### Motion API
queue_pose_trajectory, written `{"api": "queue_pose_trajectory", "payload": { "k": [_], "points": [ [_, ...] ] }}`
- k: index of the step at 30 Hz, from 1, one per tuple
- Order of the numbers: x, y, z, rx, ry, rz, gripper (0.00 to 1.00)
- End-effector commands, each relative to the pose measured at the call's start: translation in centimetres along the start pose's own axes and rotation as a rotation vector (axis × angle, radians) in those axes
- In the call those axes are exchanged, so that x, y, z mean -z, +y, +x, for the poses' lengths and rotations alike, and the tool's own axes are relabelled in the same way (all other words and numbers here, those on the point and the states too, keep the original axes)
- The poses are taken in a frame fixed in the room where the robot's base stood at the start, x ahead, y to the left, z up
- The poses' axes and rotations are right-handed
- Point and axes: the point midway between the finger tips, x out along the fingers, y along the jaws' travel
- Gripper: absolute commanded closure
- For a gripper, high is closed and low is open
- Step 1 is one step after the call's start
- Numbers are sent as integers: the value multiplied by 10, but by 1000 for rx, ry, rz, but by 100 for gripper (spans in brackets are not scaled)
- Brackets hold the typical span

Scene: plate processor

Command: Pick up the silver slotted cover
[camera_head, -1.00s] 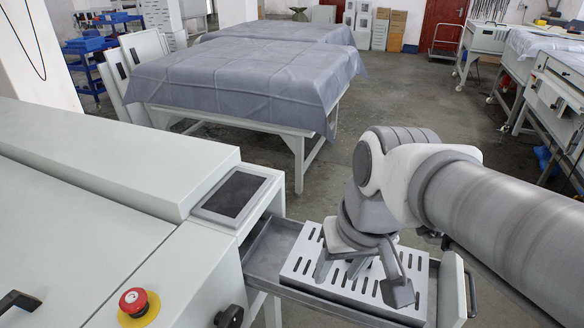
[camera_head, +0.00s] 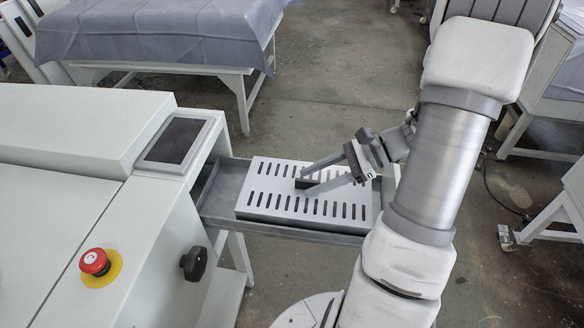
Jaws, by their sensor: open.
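The silver slotted cover (camera_head: 268,178) is a flat light-grey block with rows of dark slots and a dark opening near its middle. It lies in the pulled-out drawer tray (camera_head: 222,190) of the plate processor. My gripper (camera_head: 304,184) reaches in from the right, its two fingers apart and pointing left. The fingertips are over the middle of the cover, near the dark opening. I cannot tell whether they touch it. The fingers hide a small part of the cover's surface.
The plate processor (camera_head: 60,140) stands at left with a dark screen (camera_head: 176,141), a red emergency button (camera_head: 94,261) and a black knob (camera_head: 194,263). A cloth-covered table (camera_head: 150,35) stands behind. Grey floor (camera_head: 330,80) is open beyond the drawer.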

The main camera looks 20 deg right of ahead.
Motion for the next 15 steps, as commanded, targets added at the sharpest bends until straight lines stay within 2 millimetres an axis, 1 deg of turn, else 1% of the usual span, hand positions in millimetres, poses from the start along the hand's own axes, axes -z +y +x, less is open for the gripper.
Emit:
{"api": "queue_pose_trajectory", "payload": {
  "k": [1, 3, 6, 9, 11, 15],
  "points": [
    [13, -5, -8, 56, -27, 76, 50],
    [27, -11, -17, 119, -56, 154, 50],
    [40, -16, -25, 180, -84, 228, 50],
    [48, -18, -29, 212, -99, 267, 50],
    [50, -19, -28, 219, -104, 276, 50],
    [49, -22, -14, 219, -107, 279, 50]
  ]
}}
